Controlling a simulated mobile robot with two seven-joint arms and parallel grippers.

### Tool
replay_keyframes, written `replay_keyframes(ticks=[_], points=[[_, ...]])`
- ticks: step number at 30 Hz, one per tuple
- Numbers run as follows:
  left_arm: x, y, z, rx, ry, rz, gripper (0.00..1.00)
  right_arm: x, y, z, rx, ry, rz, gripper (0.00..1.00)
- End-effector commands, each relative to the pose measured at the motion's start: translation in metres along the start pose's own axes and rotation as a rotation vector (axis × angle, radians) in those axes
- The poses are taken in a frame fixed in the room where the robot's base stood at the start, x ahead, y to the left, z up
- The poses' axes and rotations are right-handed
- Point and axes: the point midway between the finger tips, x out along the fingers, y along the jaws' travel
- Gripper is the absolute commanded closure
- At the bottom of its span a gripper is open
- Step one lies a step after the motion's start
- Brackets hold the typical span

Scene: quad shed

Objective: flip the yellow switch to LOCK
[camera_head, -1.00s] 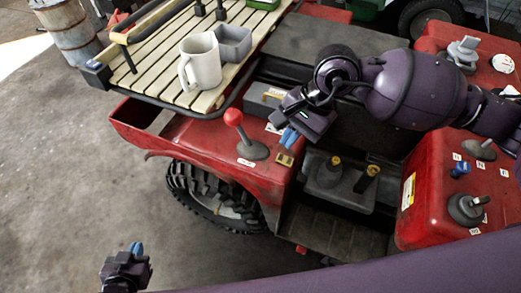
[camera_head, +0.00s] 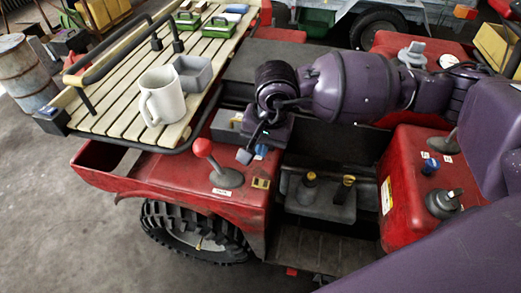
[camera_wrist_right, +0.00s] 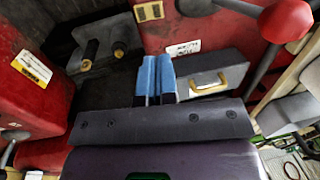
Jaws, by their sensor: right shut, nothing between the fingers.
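A small yellow plate (camera_head: 261,184), which looks like a switch, is on the red body beside the red-knobbed lever. It also shows at the top of the right wrist view (camera_wrist_right: 148,12). Its lettering and position are too small to read. Two short yellow-topped levers (camera_head: 347,181) stand on a grey console; I cannot tell which part the task calls the yellow switch. My right gripper (camera_head: 253,153) is above and slightly left of the plate, apart from it. Its blue fingers (camera_wrist_right: 155,76) are shut together and empty. My left gripper is out of view.
A red-knobbed lever (camera_head: 213,160) stands close to the left of my right gripper. A grey box with a yellow handle (camera_wrist_right: 212,74) lies near the fingers. A white mug (camera_head: 163,96) and grey bin (camera_head: 193,74) sit on the slatted rack (camera_head: 112,115).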

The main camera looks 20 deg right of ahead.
Motion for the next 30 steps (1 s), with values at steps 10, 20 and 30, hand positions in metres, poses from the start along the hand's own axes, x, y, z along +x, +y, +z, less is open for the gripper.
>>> replay_keyframes(ticks=[10,20,30], points=[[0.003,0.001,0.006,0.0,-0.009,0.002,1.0,0.064,0.001,0.001,0.0,-0.005,0.004,1.0],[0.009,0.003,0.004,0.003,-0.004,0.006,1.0,0.11,0.0,0.001,-0.001,-0.004,0.001,1.0],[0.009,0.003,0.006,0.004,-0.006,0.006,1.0,0.12,0.0,0.001,-0.001,0.0,0.0,1.0]])
